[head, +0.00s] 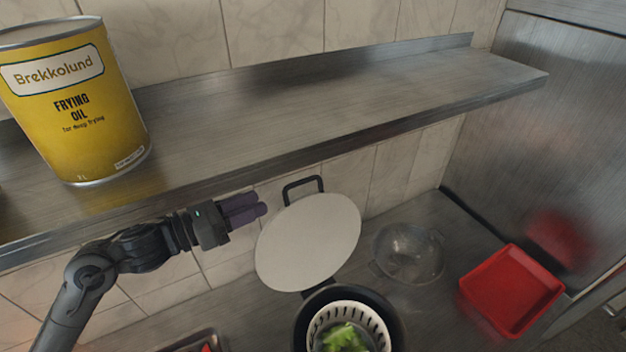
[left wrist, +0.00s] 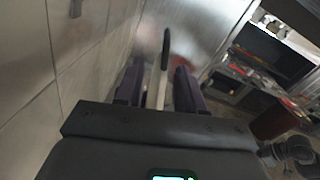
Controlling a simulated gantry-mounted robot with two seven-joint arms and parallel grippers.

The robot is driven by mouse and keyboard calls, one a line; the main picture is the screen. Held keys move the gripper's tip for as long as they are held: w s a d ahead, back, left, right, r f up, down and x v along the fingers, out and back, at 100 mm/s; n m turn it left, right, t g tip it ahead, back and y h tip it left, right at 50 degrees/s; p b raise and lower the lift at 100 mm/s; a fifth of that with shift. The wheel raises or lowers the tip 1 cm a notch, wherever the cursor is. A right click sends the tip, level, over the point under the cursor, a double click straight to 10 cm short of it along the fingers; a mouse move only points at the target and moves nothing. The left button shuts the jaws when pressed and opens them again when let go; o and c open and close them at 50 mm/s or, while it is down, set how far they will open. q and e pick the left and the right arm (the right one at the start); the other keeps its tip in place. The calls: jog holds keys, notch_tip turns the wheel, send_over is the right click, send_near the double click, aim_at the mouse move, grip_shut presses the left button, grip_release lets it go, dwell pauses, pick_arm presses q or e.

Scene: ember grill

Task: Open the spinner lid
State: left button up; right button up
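The salad spinner (head: 398,318) is a dark bowl with a white slotted basket (head: 377,318) and green leaves inside, at the bottom of the head view. Its round pale lid (head: 308,243) stands raised and tilted up behind the bowl, with a black handle (head: 303,184) at its top. My left gripper (head: 262,209) is beside the lid's upper left edge. In the left wrist view its purple fingers are apart, and the lid (left wrist: 157,86) shows edge-on in line with the gap, its handle (left wrist: 166,48) beyond. I cannot tell whether they touch.
A steel shelf (head: 330,97) runs above the counter, close over my left arm, with a yellow frying oil can (head: 80,120) on it. A clear bowl (head: 408,254) and a red tray (head: 511,290) stand right of the spinner. Another tray (head: 194,341) is at the bottom left.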

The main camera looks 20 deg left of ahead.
aim_at(287, 188)
pick_arm(q)
jog(key=w+d+p, duration=0.1)
jog(key=w+d, duration=0.1)
jog(key=w+d+r+m+p, duration=0.1)
jog(key=w+d+p, duration=0.1)
jog(key=w+d+m+h+p, duration=0.1)
jog(key=w+d, duration=0.1)
jog(key=w, duration=0.1)
jog(key=shift+d+r+g, duration=0.3)
jog(key=shift+d+r, duration=0.05)
jog(key=shift+d, duration=0.05)
jog(key=shift+w+d+f+m+p, duration=0.15)
jog(key=shift+w+d+m+p, duration=0.15)
jog(key=shift+w+d+p, duration=0.15)
jog(key=shift+s, duration=0.1)
grip_shut()
jog(key=shift+f, duration=0.1)
